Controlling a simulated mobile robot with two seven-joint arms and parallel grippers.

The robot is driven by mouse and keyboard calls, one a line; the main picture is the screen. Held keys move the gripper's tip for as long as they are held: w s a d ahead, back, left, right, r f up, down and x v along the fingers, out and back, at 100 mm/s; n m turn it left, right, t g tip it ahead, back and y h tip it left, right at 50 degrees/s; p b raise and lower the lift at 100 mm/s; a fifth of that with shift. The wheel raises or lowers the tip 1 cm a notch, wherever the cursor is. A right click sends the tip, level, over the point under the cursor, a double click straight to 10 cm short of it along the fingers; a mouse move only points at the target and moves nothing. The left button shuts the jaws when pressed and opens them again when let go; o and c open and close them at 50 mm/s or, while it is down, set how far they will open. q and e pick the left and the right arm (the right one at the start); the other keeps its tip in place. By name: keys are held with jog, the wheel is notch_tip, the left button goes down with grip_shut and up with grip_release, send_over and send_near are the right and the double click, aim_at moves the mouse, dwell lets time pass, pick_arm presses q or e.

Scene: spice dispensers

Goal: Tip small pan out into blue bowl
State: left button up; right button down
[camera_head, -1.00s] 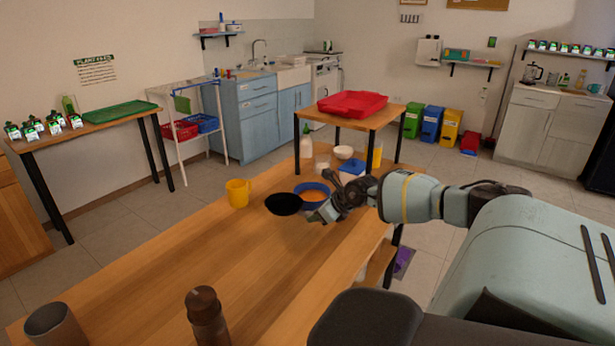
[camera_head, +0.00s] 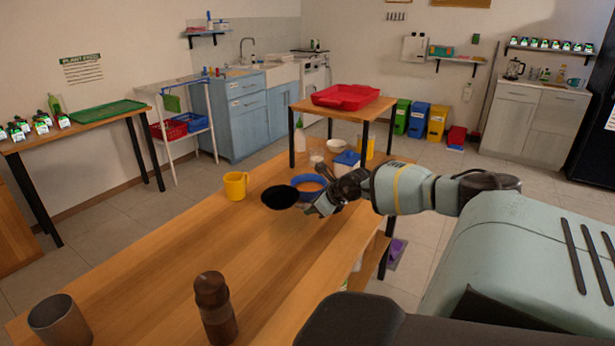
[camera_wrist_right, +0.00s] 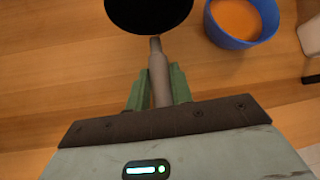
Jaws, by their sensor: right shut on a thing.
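The small pan (camera_head: 279,195) is black and held above the wooden table, to the left of the blue bowl. It looks tilted in the head view. My right gripper (camera_head: 316,206) is shut on its grey handle (camera_wrist_right: 158,78), between green fingers in the right wrist view. The pan's inside looks plain black; I cannot tell whether it holds anything. The blue bowl (camera_head: 304,180) stands on the table with orange contents, and it also shows in the right wrist view (camera_wrist_right: 226,40), right of the pan and apart from it. My left gripper is out of view.
A yellow mug (camera_head: 235,186) stands left of the pan. A blue-lidded container (camera_head: 346,161), a white bowl (camera_head: 336,146) and a bottle (camera_head: 300,138) stand behind the blue bowl. A brown pepper mill (camera_head: 215,308) and a grey cup (camera_head: 60,322) are at the near end. The table's middle is clear.

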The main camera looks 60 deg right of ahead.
jog(key=shift+r, duration=0.1)
jog(key=shift+r+p, duration=0.95)
jog(key=shift+r, duration=1.55)
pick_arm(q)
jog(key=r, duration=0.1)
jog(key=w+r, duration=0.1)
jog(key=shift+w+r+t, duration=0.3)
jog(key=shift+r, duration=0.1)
pick_arm(e)
jog(key=shift+f, duration=0.1)
